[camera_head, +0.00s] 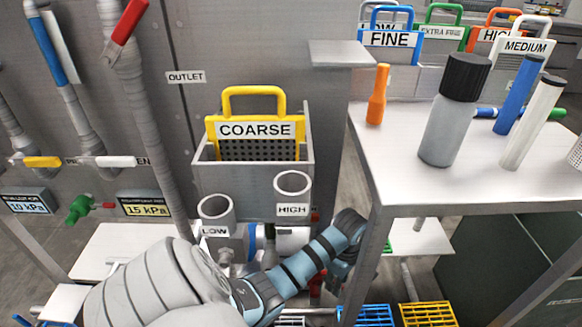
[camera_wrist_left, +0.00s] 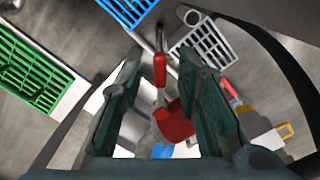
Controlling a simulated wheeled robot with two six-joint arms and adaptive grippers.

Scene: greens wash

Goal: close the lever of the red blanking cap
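In the left wrist view, a red cap-like body (camera_wrist_left: 173,121) shows between the fingers of my left gripper (camera_wrist_left: 163,108). A red handle on a thin metal rod (camera_wrist_left: 160,68) stands out beyond it, apparently its lever. The two dark green fingers are apart, one on each side, and the right one is close to the red body. I cannot tell whether they touch. In the head view, my left arm reaches in from the bottom left, its wrist below the HIGH cup, beside the table leg. A red part (camera_head: 317,289) shows just below the wrist, mostly hidden. My right gripper is not in view.
The white table (camera_head: 400,185) stands close right of my wrist, with a grey bottle (camera_head: 453,115) and an orange handle (camera_head: 377,95) on it. The COARSE basket (camera_head: 255,129), LOW cup (camera_head: 216,212) and HIGH cup (camera_head: 292,187) are behind. Blue (camera_head: 374,316) and yellow (camera_head: 428,315) grates lie below.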

